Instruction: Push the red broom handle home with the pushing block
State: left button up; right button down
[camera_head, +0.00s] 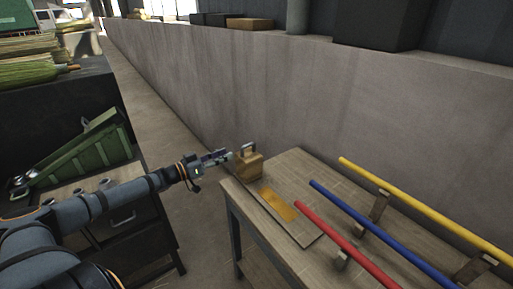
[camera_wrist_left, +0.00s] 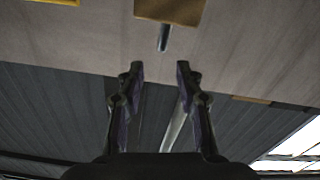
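The pushing block (camera_head: 250,169) is a tan wooden block with a grey metal handle on top. It sits on the far left corner of the wooden table and also shows at the top of the left wrist view (camera_wrist_left: 172,10). Its handle (camera_wrist_left: 163,38) points toward the gap between my left fingers. My left gripper (camera_head: 226,156) is open and empty, just left of the block; in the left wrist view (camera_wrist_left: 160,68) the handle is ahead of the fingertips, apart from them. The red broom handle (camera_head: 340,240) lies on a support at the table's front. My right gripper is not in view.
A blue handle (camera_head: 375,225) and a yellow handle (camera_head: 420,208) lie beside the red one on wooden supports (camera_head: 379,208). A yellow-orange patch (camera_head: 278,204) marks the table between block and red handle. A concrete wall (camera_head: 300,95) stands behind. A green sloped machine (camera_head: 85,155) stands left.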

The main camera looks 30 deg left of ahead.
aim_at(246, 146)
pick_arm(q)
jog(key=b+x, duration=0.6)
jog(key=x, duration=0.1)
jog(key=shift+w, duration=0.25)
jog(key=shift+x, duration=0.8)
jog(key=shift+w+d, duration=0.2)
jog(key=shift+w, duration=0.4)
jog(key=shift+c, duration=0.5)
grip_shut()
